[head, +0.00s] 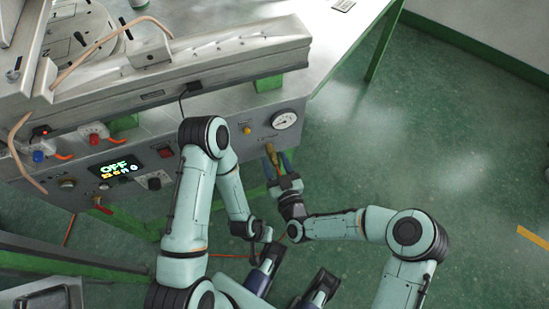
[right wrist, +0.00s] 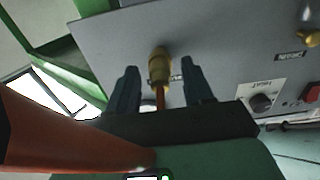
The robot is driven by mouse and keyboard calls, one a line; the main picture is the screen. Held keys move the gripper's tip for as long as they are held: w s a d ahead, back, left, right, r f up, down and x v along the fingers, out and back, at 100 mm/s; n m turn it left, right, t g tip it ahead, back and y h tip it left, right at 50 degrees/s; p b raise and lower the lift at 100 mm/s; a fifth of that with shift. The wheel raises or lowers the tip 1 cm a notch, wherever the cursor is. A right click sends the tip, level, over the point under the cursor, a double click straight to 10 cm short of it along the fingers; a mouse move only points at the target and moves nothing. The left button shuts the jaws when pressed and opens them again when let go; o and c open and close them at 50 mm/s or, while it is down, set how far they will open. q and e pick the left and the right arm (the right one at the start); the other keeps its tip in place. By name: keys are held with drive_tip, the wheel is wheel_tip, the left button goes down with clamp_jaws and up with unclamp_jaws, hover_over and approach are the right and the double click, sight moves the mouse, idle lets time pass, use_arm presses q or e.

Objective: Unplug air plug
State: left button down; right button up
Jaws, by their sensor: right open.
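The air plug is a brass-yellow fitting (right wrist: 159,66) on the grey machine panel, with an orange hose below it, in the right wrist view. In the head view it (head: 269,150) sits at the panel's right end, below the gauge. My right gripper (head: 279,160) is open, with its dark fingers pointing at the panel. In the right wrist view its fingers (right wrist: 160,88) stand on either side of the plug and hose, with gaps on both sides. My left arm folds down in front of the panel; its gripper is low in the head view, its jaws unclear.
The panel carries a pressure gauge (head: 284,120), a lit OFF display (head: 115,167), a red switch (head: 165,152) and several knobs. Green table legs and a beam stand below it. Open green floor (head: 440,160) lies to the right.

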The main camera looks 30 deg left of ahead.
sight(276, 166)
drive_tip(key=shift+c, duration=0.3)
clamp_jaws()
drive_tip(key=shift+p+v, duration=0.3)
drive_tip(key=shift+v, duration=2.7)
